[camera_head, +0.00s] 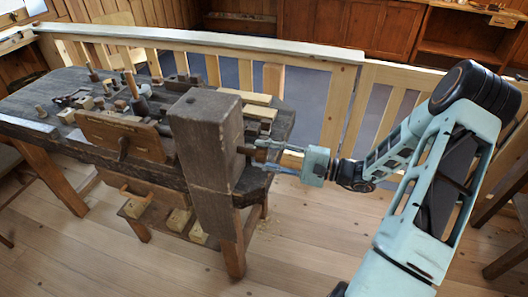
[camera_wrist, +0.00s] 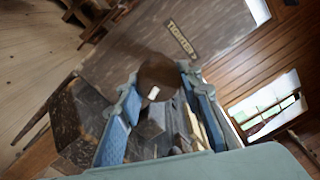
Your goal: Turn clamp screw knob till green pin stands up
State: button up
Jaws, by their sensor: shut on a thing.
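The clamp screw knob (camera_wrist: 158,74) is a round brown piece with a small white mark on its near side in the wrist view. My gripper (camera_wrist: 160,86) has its two blue-padded fingers on either side of it and is shut on it. In the head view, my gripper (camera_head: 264,155) reaches from the right to the side of the dark wooden post (camera_head: 205,150). The knob is mostly hidden there by the fingers. I cannot make out a green pin in either view.
A dark workbench (camera_head: 60,97) with several tools and wood blocks extends left of the post. A pale wooden railing (camera_head: 210,42) runs behind it. A small lettered plate (camera_wrist: 183,40) is beyond the knob in the wrist view. The floor in front is clear.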

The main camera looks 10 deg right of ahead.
jog(key=m+p, duration=0.1)
jog(key=m, duration=0.2)
jog(key=m+p, duration=0.1)
jog(key=m, duration=0.2)
jog(key=shift+s+f+m, duration=0.15)
jog(key=shift+m, duration=0.15)
jog(key=m+p, duration=0.2)
jog(key=m, duration=0.3)
jog(key=shift+s+f, duration=0.1)
jog(key=shift+f, duration=0.05)
jog(key=shift+m, duration=0.3)
jog(key=o, duration=1)
jog(key=shift+d, duration=0.15)
jog(key=shift+o, duration=0.8)
jog(key=v, duration=1.2)
